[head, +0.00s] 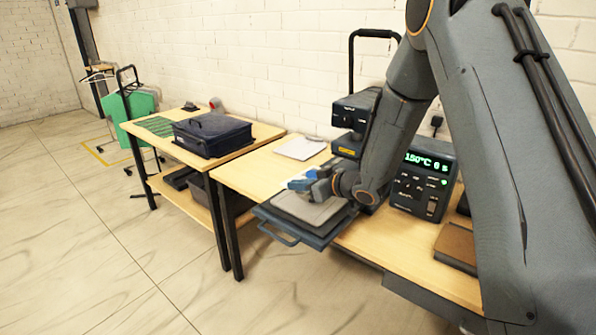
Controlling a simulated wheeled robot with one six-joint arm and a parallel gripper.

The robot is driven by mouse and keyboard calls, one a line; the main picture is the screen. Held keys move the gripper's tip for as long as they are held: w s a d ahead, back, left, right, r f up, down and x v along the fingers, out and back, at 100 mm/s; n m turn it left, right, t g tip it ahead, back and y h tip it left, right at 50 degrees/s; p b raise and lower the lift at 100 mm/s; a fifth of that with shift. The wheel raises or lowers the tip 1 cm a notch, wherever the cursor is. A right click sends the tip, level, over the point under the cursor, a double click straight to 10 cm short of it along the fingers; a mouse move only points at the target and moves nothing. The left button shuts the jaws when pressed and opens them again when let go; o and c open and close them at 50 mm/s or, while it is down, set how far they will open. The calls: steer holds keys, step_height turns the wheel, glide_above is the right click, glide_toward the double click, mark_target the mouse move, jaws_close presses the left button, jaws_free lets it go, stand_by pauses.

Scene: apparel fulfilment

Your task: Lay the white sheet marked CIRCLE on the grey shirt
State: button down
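The grey shirt (306,210) lies flat on the pulled-out lower plate (283,228) of the heat press. My gripper (303,181), with blue fingertips, is low over the back part of the shirt. A small pale patch shows beside the fingers; I cannot tell whether it is a sheet in the grip. The finger gap is too small to make out. A white sheet (300,148) lies on the table behind the press plate. No CIRCLE mark is readable on it from here.
The press head (355,110) stands behind my arm, with its control box (423,178) reading 150°C to the right. A brown flat item (457,246) lies at the table's right. A dark case (212,133) sits on the left table. A green garment (140,105) hangs farther left.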

mark_target(298, 214)
steer(key=shift+w, duration=0.55)
steer(key=shift+s+f+b, duration=0.1)
steer(key=shift+f+b, duration=2.95)
steer(key=shift+f, duration=1.2)
steer(key=c, duration=1.9)
jaws_free()
